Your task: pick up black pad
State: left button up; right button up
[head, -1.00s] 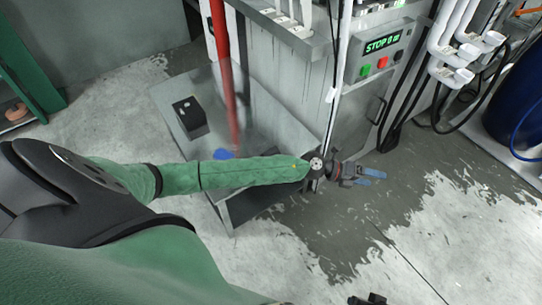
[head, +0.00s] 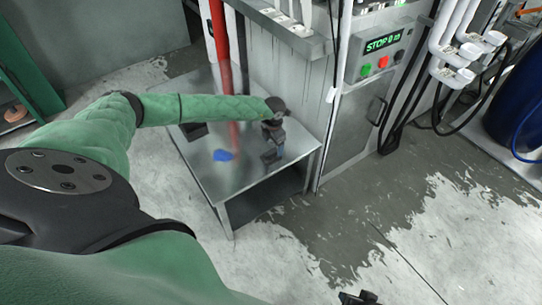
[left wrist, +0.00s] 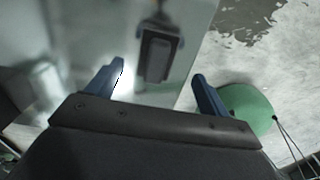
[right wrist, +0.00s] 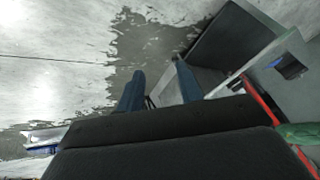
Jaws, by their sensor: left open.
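A black block (head: 193,130), which I take for the black pad, lies on the left of the metal table (head: 205,170). My left forearm hides most of it in the head view. My left gripper (head: 271,156) points down over the table's right part, to the right of the block. Its blue fingers stand apart in the left wrist view (left wrist: 158,70), with nothing held between them. A dark rectangular shape shows beyond them on the shiny top; it may be a reflection. My right gripper (right wrist: 160,72) is open and empty, away from the table top.
A blue item (head: 222,155) lies on the table near a red upright pipe (head: 218,45). A grey machine with a control panel (head: 385,50) stands behind and right of the table. White pipes (head: 460,45) rise at the upper right. The wet floor in front is clear.

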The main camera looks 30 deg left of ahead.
aim_at(272, 151)
pick_arm(q)
jog(key=f, duration=0.3)
jog(key=f+p, duration=0.1)
jog(key=shift+s+a+f, duration=0.15)
jog(key=shift+a+f, duration=0.15)
jog(key=shift+f, duration=0.6)
jog(key=shift+c, duration=0.7)
jog(key=c, duration=1)
pick_arm(e)
jog(key=shift+s+d+r+g+h, duration=0.15)
jog(key=shift+s+d+r, duration=0.05)
jog(key=shift+d+r, duration=0.35)
jog(key=shift+s+d+r+g+h, duration=0.15)
jog(key=shift+d+r, duration=0.25)
jog(key=shift+d, duration=0.1)
